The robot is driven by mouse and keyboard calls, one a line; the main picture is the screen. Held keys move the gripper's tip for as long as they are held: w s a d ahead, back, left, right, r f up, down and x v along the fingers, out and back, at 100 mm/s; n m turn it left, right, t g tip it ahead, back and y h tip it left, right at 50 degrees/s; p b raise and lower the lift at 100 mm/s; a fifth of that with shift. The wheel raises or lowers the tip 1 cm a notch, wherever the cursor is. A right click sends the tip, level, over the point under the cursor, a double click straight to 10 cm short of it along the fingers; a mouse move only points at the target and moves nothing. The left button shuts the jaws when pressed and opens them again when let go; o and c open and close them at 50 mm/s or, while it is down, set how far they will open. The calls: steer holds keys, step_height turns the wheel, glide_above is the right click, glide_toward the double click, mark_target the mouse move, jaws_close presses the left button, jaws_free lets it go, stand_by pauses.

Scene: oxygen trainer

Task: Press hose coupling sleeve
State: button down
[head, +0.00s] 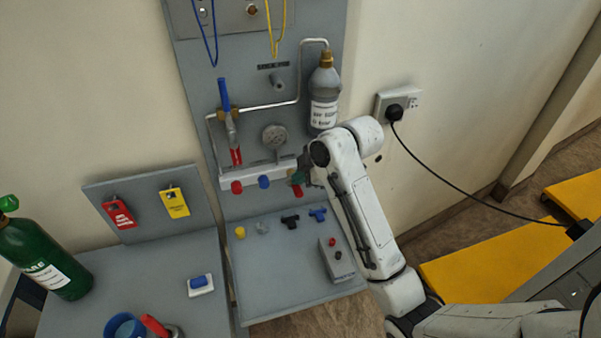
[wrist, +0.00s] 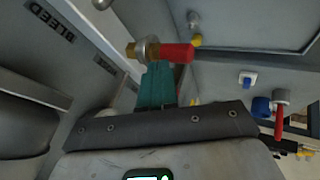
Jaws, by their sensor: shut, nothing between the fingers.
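A white manifold bar (head: 260,174) on the grey panel carries a red knob-like end (head: 237,187), a blue one (head: 264,182) and a further red end (head: 297,191) at the right. My gripper (head: 298,177) is at this right end and partly covers it. In the wrist view a brass fitting with a ring-like collar (wrist: 142,50) has a red end (wrist: 178,53). The teal fingers of my gripper (wrist: 160,72) are shut and empty, with their tips right at this fitting. I cannot tell whether they touch it. Which part is the sleeve is not clear.
A labelled bottle (head: 324,95) hangs at the panel's upper right, beside my arm. A blue-handled valve (head: 224,95) and a round gauge (head: 275,136) are left of it. The shelf (head: 270,285) below holds small fittings and a grey box (head: 337,262); its front is clear.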

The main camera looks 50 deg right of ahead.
steer(key=shift+w+d, duration=0.15)
steer(key=shift+w, duration=0.05)
steer(key=shift+w+d+r, duration=0.1)
steer(key=shift+w+d, duration=0.35)
steer(key=shift+w, duration=0.3)
